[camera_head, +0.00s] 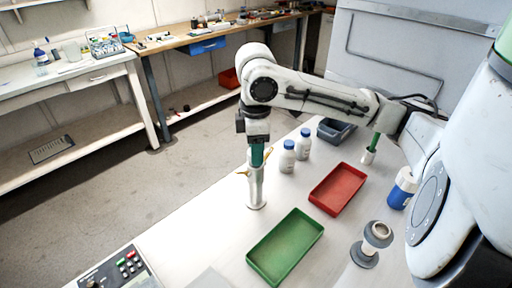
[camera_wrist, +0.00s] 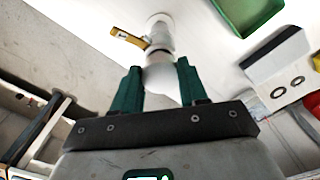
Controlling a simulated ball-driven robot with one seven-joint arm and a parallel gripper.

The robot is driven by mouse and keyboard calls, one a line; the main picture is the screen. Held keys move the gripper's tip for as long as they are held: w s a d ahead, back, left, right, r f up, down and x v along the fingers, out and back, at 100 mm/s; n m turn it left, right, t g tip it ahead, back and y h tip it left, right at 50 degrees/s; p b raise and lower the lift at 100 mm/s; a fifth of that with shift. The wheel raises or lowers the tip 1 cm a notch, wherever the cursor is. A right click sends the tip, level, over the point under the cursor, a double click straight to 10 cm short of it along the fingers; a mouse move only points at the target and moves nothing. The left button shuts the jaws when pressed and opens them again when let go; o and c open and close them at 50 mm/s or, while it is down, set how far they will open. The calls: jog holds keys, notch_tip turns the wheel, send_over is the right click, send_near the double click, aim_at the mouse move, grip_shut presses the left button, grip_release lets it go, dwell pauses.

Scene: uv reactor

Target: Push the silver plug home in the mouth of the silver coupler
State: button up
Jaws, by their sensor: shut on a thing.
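My gripper (camera_head: 257,160) points down with its green fingers over the upright silver coupler (camera_head: 256,190), which stands on the white bench. In the wrist view my gripper (camera_wrist: 160,72) is shut on the pale silver plug (camera_wrist: 162,86) between its fingers. The coupler (camera_wrist: 160,32) lies straight beyond the plug in that view, with a yellow lever (camera_wrist: 127,37) at its side. The plug's far end lies in line with the coupler's mouth. The fingers and plug hide the mouth, so I cannot tell how deep the plug sits.
Two white bottles (camera_head: 288,157) with blue caps stand behind the coupler. A green tray (camera_head: 262,272) and a red tray (camera_head: 317,201) lie to its right. A grey bin (camera_head: 340,131), blue-and-white bottle (camera_head: 402,190) and grey spool (camera_head: 372,242) are farther right.

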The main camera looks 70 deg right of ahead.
jog(key=shift+f+b, duration=0.4)
jog(key=shift+f, duration=0.25)
jog(key=o, duration=1.1)
jog(key=shift+o, duration=0.2)
notch_tip(320, 180, up, 11)
jog(key=shift+p, duration=0.4)
jog(key=shift+f, duration=0.1)
